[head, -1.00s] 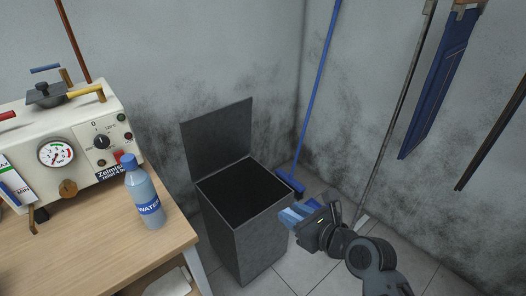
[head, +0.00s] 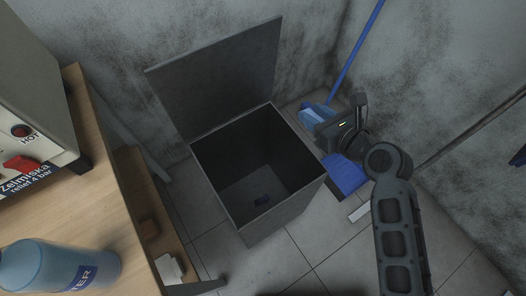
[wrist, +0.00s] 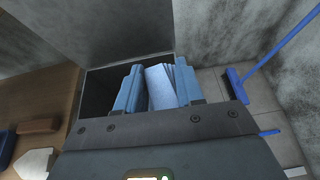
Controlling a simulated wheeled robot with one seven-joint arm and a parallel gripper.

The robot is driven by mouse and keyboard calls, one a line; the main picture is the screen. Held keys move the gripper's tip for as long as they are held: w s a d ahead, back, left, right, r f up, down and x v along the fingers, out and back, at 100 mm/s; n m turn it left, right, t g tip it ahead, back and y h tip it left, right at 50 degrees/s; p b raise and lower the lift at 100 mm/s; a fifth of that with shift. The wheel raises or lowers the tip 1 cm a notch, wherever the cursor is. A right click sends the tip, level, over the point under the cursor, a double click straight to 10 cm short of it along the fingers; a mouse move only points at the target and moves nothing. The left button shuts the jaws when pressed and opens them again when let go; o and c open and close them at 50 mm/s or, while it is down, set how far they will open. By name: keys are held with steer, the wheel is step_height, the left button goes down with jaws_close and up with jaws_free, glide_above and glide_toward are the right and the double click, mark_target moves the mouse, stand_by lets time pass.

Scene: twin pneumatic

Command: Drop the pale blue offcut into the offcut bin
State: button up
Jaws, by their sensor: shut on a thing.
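The pale blue offcut (wrist: 161,88) is a ribbed piece held between the two blue fingers of my gripper (wrist: 160,90). In the head view my gripper (head: 311,114) is beside the right back side of the offcut bin, apart from its opening. The offcut bin (head: 232,222) is a tall grey square bin with its lid (head: 222,80) raised at the back.
A wooden table (head: 88,225) with a water bottle (head: 60,268) and a cream machine (head: 30,110) stands at the left. Dirty grey walls close the corner behind.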

steer(key=s+a+f+n+g+y+b, duration=0.1)
steer(key=a+f+n+b, duration=0.1)
steer(key=a+f+b, duration=0.4)
steer(key=s+a+f+n+g+y+b, duration=0.1)
steer(key=a+f+y+b, duration=0.1)
steer(key=a+f+b, duration=0.4)
step_height(320, 180, down, 6)
steer(key=b, duration=0.5)
steer(key=shift+a+f+n+g+b, duration=0.15)
steer(key=shift+a+n+g+b, duration=0.15)
steer(key=shift+n+g, duration=0.1)
steer(key=shift+s, duration=0.1)
steer(key=o, duration=1.1)
steer(key=shift+d, duration=0.1)
steer(key=p+v, duration=0.2)
steer(key=v, duration=0.5)
steer(key=shift+s+d, duration=0.2)
steer(key=shift+d, duration=0.1)
